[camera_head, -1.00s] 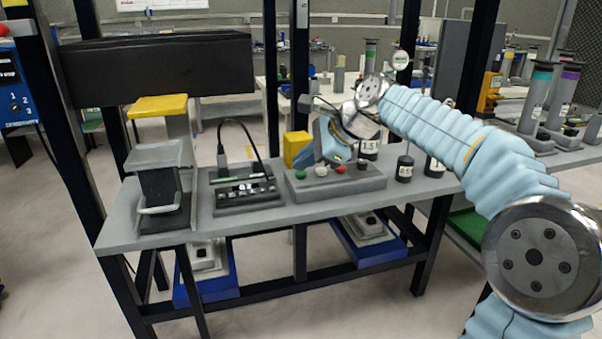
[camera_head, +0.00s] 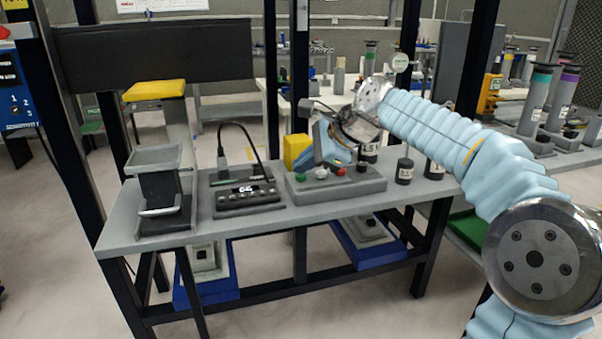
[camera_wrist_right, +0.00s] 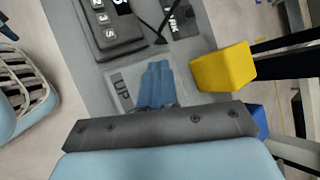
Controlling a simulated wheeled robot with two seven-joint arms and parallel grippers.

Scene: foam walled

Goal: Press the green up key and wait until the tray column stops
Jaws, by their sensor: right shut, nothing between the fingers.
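The grey key box (camera_head: 345,188) stands on the bench with a green key (camera_head: 300,177), a white key (camera_head: 321,173) and a red key (camera_head: 339,170). My right gripper (camera_head: 318,155) is over the back left of this box, fingers shut and empty. In the right wrist view its blue fingers (camera_wrist_right: 157,85) lie over the box beside the letters "UP" and hide the green key. I cannot tell whether they touch it. The tray column (camera_head: 160,188) stands at the bench's left end, its grey tray (camera_head: 155,158) level and empty. My left gripper is not in view.
A black control unit (camera_head: 245,196) with a lit display and a cable stands between column and key box. A yellow block (camera_head: 297,149) is behind the key box. Dark weights (camera_head: 404,171) stand right of it. A yellow-topped post (camera_head: 154,90) rises behind the tray.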

